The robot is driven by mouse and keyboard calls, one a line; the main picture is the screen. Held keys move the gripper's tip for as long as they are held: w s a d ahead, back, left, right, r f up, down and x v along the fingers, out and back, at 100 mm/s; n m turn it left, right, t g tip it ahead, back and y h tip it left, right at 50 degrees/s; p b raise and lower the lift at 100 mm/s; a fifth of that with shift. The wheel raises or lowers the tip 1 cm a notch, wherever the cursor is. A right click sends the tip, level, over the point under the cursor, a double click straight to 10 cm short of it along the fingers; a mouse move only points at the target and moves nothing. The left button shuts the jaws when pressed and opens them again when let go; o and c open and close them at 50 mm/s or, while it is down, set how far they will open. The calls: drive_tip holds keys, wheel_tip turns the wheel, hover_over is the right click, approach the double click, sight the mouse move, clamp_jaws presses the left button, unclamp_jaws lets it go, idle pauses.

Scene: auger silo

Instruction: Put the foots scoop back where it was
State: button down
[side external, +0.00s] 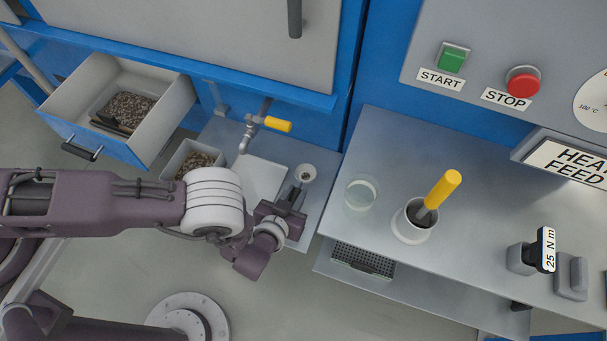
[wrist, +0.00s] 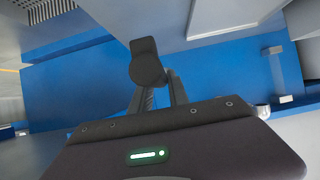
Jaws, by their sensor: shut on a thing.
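My gripper (side external: 296,192) is over the grey bench at the lower middle of the side view. In the wrist view my gripper (wrist: 160,88) is shut on a dark grey piece with a rounded end, which I take to be the foots scoop (wrist: 146,62). The jaws hide part of it. In the side view the held piece is too small and covered to make out clearly. A small white round cup (side external: 307,172) is just beyond the fingertips; I cannot tell whether they touch.
An open drawer (side external: 165,115) holds grain and a dark tool (side external: 110,124). A grain bin (side external: 190,160), yellow-handled tap (side external: 276,125), glass beaker (side external: 361,192) and white pot (side external: 411,234) with a yellow-handled tool (side external: 440,190) stand nearby.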

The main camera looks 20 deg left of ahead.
drive_tip(key=s, duration=1.1)
drive_tip(key=w, duration=0.8)
drive_tip(key=w+r, duration=0.1)
drive_tip(key=w, duration=0.4)
drive_tip(key=shift+w+f, duration=0.2)
drive_tip(key=shift+f, duration=3.15)
drive_tip(key=shift+f, duration=0.6)
drive_tip(key=c, duration=1.2)
unclamp_jaws()
drive_tip(key=shift+o, duration=0.2)
drive_tip(key=shift+s, duration=0.1)
